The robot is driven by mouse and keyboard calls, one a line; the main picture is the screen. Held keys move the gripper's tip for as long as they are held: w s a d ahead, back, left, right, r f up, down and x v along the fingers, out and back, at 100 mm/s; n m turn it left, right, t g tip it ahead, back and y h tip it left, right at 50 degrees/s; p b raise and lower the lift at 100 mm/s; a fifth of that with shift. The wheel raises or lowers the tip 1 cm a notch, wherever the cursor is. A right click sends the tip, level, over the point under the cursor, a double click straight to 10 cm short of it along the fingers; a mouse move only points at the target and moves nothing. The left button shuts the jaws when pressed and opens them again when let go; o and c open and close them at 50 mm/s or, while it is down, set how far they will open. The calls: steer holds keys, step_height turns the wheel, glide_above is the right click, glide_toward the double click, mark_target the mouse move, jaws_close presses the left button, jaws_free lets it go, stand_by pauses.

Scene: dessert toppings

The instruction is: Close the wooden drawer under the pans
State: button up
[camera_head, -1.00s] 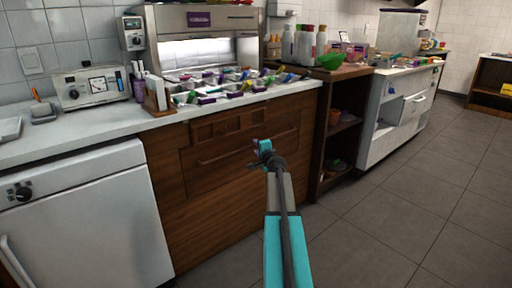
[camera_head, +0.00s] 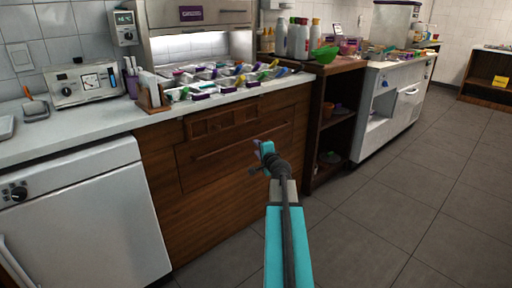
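The wooden drawer (camera_head: 215,165) is in the brown cabinet front below the counter that holds the pans (camera_head: 207,80). It has a wide front with a long handle bar (camera_head: 225,147) along its upper part. Its front seems to stand a little out from the cabinet, but how far is hard to tell. My gripper (camera_head: 261,156) is in front of the right part of the drawer in the picture and hides a little of it. I cannot tell whether it touches the drawer.
A white appliance (camera_head: 85,215) stands left of the wooden cabinet. An open dark shelf unit (camera_head: 330,135) and a white cabinet (camera_head: 392,110) stand to the right. The tiled floor (camera_head: 400,210) in front and to the right is clear.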

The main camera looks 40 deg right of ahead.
steer(key=shift+s+a+r, duration=0.15)
steer(key=shift+s+a, duration=0.15)
steer(key=shift+s, duration=0.25)
steer(key=w+a+f+n+g+y+p, duration=0.15)
steer(key=a+f+n+y+p, duration=0.35)
steer(key=a, duration=0.6)
steer(key=a+f+n+g+y+p, duration=0.1)
steer(key=a+f+g+p, duration=0.15)
steer(key=a+f, duration=0.6)
steer(key=w+a+f+n+g+y+p, duration=0.15)
steer(key=a+f+n+p, duration=0.3)
steer(key=a, duration=0.75)
steer(key=s+a+f+n+g+y+p, duration=0.1)
steer(key=s+a+f+n+g+p, duration=0.3)
steer(key=s+a, duration=0.6)
steer(key=s+a+f+n+g+y+p, duration=0.2)
steer(key=s+a+f+n+g+p, duration=0.25)
steer(key=s+a, duration=0.6)
steer(key=s+a+n+g+h+p, duration=0.3)
steer(key=s+p, duration=0.5)
steer(key=s, duration=1)
steer(key=a+g, duration=0.1)
steer(key=g, duration=0.1)
steer(key=shift+s+r+n+g, duration=0.3)
